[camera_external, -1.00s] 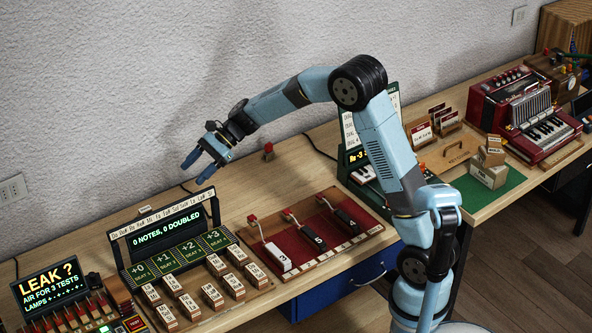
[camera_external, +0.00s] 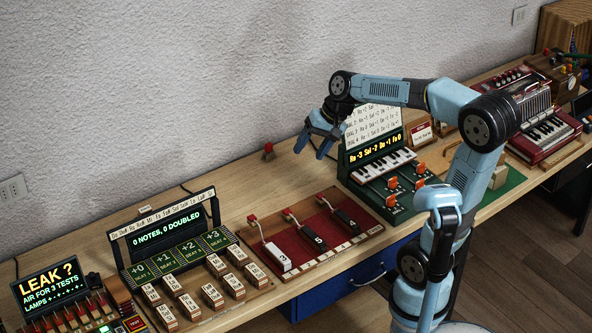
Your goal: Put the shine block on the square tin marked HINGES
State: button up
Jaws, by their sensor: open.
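My gripper (camera_external: 311,150) is open and empty. It hangs in the air, fingers down, by the left edge of the green machine with the white list. I cannot pick out the shine block or the square tin marked HINGES by name in this view. A pale tan box (camera_external: 499,177) on the green mat (camera_external: 514,183) shows beside my arm, its lettering not readable. My arm covers much of the mat and what stands around it.
The green machine (camera_external: 385,155) with keys and orange levers stands beneath my forearm. A red board (camera_external: 310,240) with numbered levers, a note-block board (camera_external: 190,270) and a LEAK display (camera_external: 50,283) stand left. A red accordion (camera_external: 540,125) is right. Bare wood lies behind the red board.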

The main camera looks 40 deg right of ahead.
jog(key=s+d+n+t+h, duration=0.2)
jog(key=s+d+n+h, duration=0.2)
jog(key=s+d, duration=0.7)
jog(key=s+f, duration=0.1)
jog(key=s, duration=0.1)
jog(key=shift+s+d+n+t+h, duration=0.25)
jog(key=shift+s+n+t+h, duration=0.05)
jog(key=shift+s+t, duration=0.1)
